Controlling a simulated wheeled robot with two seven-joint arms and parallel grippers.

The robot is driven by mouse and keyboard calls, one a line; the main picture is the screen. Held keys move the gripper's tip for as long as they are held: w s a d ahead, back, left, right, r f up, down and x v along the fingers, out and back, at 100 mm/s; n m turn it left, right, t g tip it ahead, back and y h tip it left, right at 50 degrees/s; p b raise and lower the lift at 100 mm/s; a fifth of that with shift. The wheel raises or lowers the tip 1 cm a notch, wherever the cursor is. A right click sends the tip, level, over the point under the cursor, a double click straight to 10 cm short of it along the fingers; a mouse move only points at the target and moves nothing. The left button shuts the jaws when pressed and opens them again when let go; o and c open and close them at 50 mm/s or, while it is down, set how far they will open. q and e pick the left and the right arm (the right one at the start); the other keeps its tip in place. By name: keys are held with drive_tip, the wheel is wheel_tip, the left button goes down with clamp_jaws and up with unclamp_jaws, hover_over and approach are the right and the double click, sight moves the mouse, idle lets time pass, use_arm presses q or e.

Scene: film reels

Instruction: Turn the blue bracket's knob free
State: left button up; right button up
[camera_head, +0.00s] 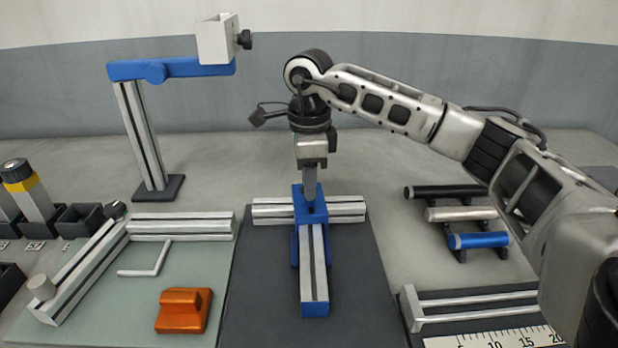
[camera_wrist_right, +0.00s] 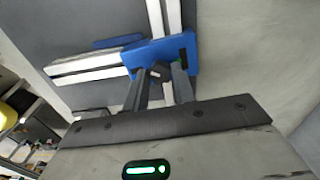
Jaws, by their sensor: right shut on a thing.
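The blue bracket (camera_head: 311,213) sits where two silver profiles meet, on a dark mat. In the right wrist view the blue bracket (camera_wrist_right: 180,48) carries a small black knob (camera_wrist_right: 157,73). My right gripper (camera_head: 310,190) points straight down onto the bracket. In the wrist view its two fingers (camera_wrist_right: 161,74) are on either side of the knob and shut on it. In the head view the fingers mostly hide the knob. My left gripper is not in view.
A stand with a blue arm (camera_head: 170,68) and a white block rises at the back left. An orange block (camera_head: 184,311) lies on the green mat. Black, silver and blue cylinders (camera_head: 478,240) rest on a rack at right. A ruler (camera_head: 495,338) lies at the front right.

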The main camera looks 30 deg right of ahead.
drive_tip(key=shift+n, duration=3.1)
drive_tip(key=o, duration=1)
drive_tip(key=shift+r, duration=0.1)
wheel_tip(320, 180, up, 16)
drive_tip(key=p, duration=0.2)
drive_tip(key=shift+s, duration=0.1)
